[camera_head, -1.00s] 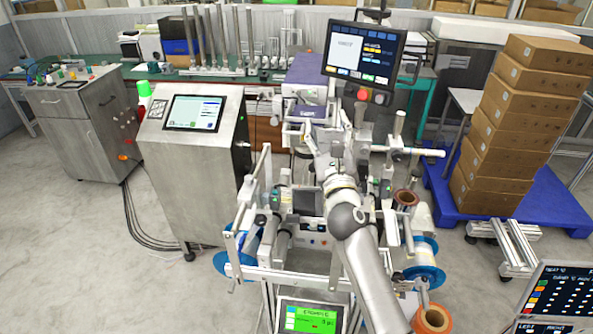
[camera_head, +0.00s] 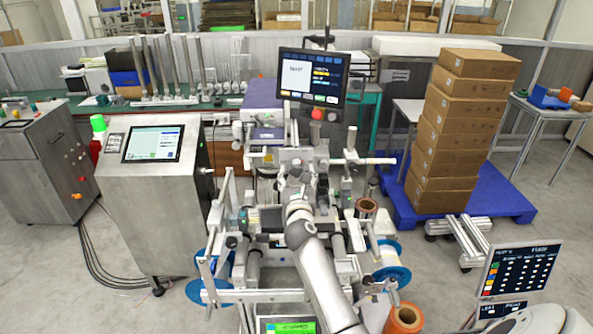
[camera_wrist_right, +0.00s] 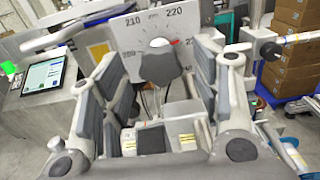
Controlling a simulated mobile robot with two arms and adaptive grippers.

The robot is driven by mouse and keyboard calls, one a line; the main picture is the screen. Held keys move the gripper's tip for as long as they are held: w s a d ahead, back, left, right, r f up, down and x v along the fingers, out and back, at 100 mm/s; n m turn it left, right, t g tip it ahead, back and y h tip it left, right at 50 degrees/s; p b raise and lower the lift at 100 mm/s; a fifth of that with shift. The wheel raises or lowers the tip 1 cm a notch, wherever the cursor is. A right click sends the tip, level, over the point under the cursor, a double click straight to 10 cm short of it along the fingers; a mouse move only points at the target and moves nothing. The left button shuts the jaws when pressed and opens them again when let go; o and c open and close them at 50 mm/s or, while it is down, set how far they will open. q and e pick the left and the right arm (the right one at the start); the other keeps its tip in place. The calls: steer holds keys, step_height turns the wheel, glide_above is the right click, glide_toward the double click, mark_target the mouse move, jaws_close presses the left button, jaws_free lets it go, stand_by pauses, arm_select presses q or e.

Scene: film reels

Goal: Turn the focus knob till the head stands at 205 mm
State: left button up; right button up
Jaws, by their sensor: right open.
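The focus knob (camera_wrist_right: 160,66) is dark grey and lobed, in front of a white dial plate (camera_wrist_right: 112,32) marked 210, 220 and 230 in the right wrist view. A small white and red mark (camera_wrist_right: 160,42) shows just above the knob, between 210 and 220; I cannot tell the exact reading. My right gripper (camera_wrist_right: 163,78) is open, with its grey-padded fingers on either side of the knob; contact is not clear. In the head view my right gripper (camera_head: 296,168) reaches to the middle of the machine and hides the knob. My left gripper is not in view.
A monitor (camera_head: 312,77) with a red button stands above the machine. A steel cabinet with a screen (camera_head: 152,144) is to the left. Stacked cartons (camera_head: 460,130) stand on a blue pallet (camera_head: 490,205) to the right. Rods and reels flank my arm closely.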

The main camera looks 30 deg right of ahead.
steer(key=shift+x, duration=1.25)
steer(key=c, duration=1)
steer(key=shift+c, duration=0.2)
steer(key=shift+n, duration=0.4)
